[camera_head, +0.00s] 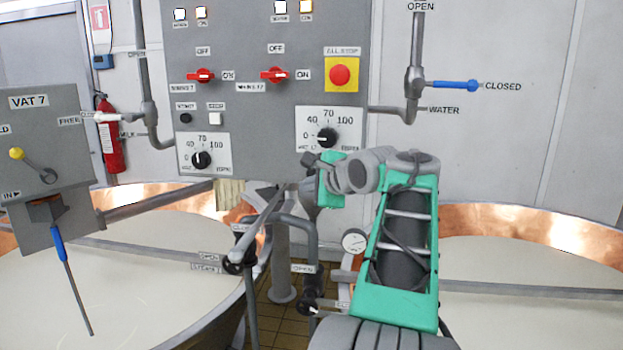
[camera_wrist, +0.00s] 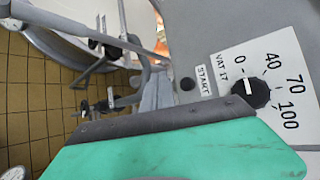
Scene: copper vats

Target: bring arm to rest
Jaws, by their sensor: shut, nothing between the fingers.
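My arm (camera_head: 403,240), green and grey, rises from the bottom of the head view and bends at the top toward the left. My gripper (camera_head: 306,192) is at its end, in front of the lower edge of the grey control panel (camera_head: 262,110), just below the right-hand dial (camera_head: 327,138). It is shut and empty; its fingertips are small and hard to make out. In the wrist view, a green housing with a dark edge fills the bottom, and the dial knob (camera_wrist: 250,92) shows close by on its white plate. I cannot tell whether the gripper touches the panel.
Vats of white liquid with copper rims stand left (camera_head: 130,270) and right (camera_head: 530,260). Pipes and valve handles (camera_head: 240,262) stand between them, near my gripper. A VAT 7 box (camera_head: 42,150) with a blue-handled lever is at left. A red emergency button (camera_head: 340,75) is on the panel.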

